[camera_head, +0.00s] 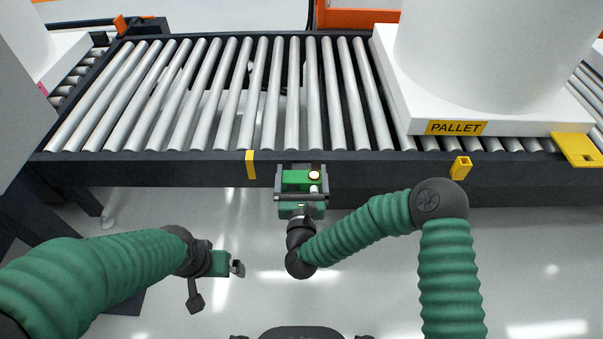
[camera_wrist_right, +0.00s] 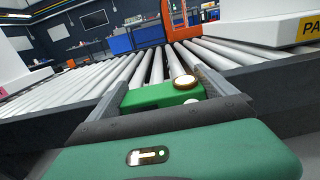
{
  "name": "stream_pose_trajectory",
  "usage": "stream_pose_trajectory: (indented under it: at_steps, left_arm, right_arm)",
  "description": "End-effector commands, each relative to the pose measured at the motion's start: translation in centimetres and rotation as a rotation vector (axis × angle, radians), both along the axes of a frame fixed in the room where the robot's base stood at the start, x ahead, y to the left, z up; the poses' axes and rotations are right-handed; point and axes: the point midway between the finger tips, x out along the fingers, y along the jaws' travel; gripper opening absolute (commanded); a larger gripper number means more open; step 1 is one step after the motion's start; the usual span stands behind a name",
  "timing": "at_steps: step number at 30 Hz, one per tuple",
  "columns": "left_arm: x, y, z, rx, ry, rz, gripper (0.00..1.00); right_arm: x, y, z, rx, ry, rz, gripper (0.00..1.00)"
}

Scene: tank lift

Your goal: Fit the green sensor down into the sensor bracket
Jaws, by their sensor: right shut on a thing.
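The green sensor (camera_head: 296,180) is a small block with a glowing round lens on top. My right gripper (camera_head: 301,187) is shut on it, a finger on each side, in front of the conveyor's near rail. The sensor (camera_wrist_right: 150,97) also shows between the fingers (camera_wrist_right: 165,92) in the right wrist view. A yellow hollow fitting (camera_head: 461,168), which may be the sensor bracket, is on the near rail, well to the right of the sensor. My left gripper (camera_head: 238,267) is empty, low over the floor at left; its jaw opening is too small to tell.
The roller conveyor (camera_head: 228,95) runs across the view behind its dark near rail (camera_head: 380,168). A yellow tab (camera_head: 251,165) is on the rail just left of the sensor. A white pallet (camera_head: 398,95) bearing a large white tank (camera_head: 480,45) stands at right. The floor in front is clear.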

Motion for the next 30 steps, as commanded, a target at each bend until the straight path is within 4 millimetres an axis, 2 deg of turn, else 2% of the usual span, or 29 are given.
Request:
stream_pose_trajectory:
  at_steps: [1, 2, 10, 13, 17, 21, 22, 24, 30]
  left_arm:
    - [0.0, 0.0, -0.2, 0.0, 0.0, 0.0, 1.0]
    - [0.0, 0.0, -0.1, 0.0, 0.0, 0.0, 1.0]
    - [0.0, 0.0, 0.0, 0.0, 0.0, 0.0, 1.0]
    - [0.0, 0.0, 0.2, 0.0, 0.0, 0.0, 1.0]
    - [0.0, 0.0, 0.6, 0.0, 0.0, 0.0, 1.0]
    - [0.0, 0.0, 0.8, 0.0, 0.0, 0.0, 1.0]
    - [0.0, 0.0, 0.2, 0.0, -0.001, 0.0, 1.0]
    - [0.0, 0.0, -3.0, 0.0, -0.001, 0.0, 1.0]
    - [0.0, 0.0, -7.5, 0.0, 0.001, 0.0, 1.0]
  right_arm:
    - [0.0, 0.0, -0.2, 0.0, -0.001, 0.0, 0.49]
    - [0.0, 0.0, 0.0, 0.0, -0.001, 0.0, 0.99]
    - [-0.1, 0.0, -0.1, 0.0, 0.001, 0.0, 1.0]
    - [-1.1, 0.1, -0.1, 0.0, 0.003, 0.002, 1.0]
    - [-4.1, 0.1, -0.2, 0.0, 0.007, 0.004, 1.0]
    - [-8.3, 0.2, -0.3, 0.002, 0.006, 0.006, 1.0]
    - [-8.9, 0.1, -0.6, 0.003, 0.004, 0.004, 1.0]
    - [-9.0, 0.1, -1.3, 0.006, -0.004, 0.0, 1.0]
    - [-10.8, 0.1, -1.3, 0.003, -0.005, 0.001, 1.0]
